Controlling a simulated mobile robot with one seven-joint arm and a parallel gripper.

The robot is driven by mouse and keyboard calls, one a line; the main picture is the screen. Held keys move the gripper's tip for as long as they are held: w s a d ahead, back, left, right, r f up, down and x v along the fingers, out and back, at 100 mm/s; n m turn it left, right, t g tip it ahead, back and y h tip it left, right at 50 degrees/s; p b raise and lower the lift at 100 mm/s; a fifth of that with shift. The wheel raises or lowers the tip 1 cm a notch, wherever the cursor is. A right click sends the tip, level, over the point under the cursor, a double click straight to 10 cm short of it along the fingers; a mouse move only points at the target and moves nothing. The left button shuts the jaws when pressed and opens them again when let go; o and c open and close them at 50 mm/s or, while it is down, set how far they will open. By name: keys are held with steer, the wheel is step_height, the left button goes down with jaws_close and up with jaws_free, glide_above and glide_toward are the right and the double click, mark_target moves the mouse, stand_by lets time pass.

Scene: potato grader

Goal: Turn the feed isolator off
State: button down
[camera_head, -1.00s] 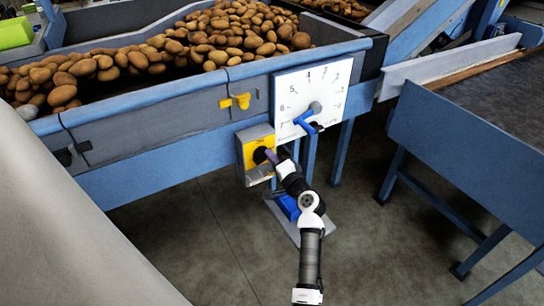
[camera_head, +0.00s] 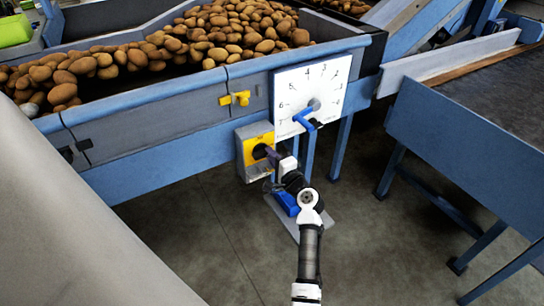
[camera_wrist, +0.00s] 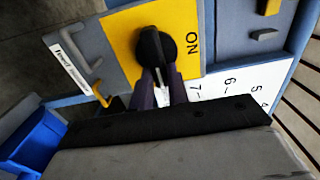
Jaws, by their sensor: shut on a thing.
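The feed isolator is a grey box with a yellow face (camera_head: 257,157), mounted on the blue frame below the potato hopper. Its black rotary knob (camera_wrist: 152,46) fills the middle of the yellow plate in the wrist view. The word ON is printed on the plate to the right of the knob; no OFF mark shows. My gripper (camera_wrist: 163,78) has its purple fingers shut on the knob's near part. In the head view my gripper (camera_head: 270,155) meets the isolator's face from the front right and covers part of it.
A white numbered dial plate (camera_head: 312,90) with a blue lever (camera_head: 305,121) sits just right of the isolator. A yellow latch (camera_head: 236,99) is above it. The potato hopper (camera_head: 150,108) stands behind; a blue-sided table (camera_head: 470,150) is at right. Open floor lies between.

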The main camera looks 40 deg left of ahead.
steer(key=c, duration=1.4)
jaws_free()
steer(key=shift+o, duration=0.2)
steer(key=b+v, duration=0.2)
steer(key=v, duration=1.2)
steer(key=shift+b, duration=0.35)
steer(key=shift+a, duration=0.1)
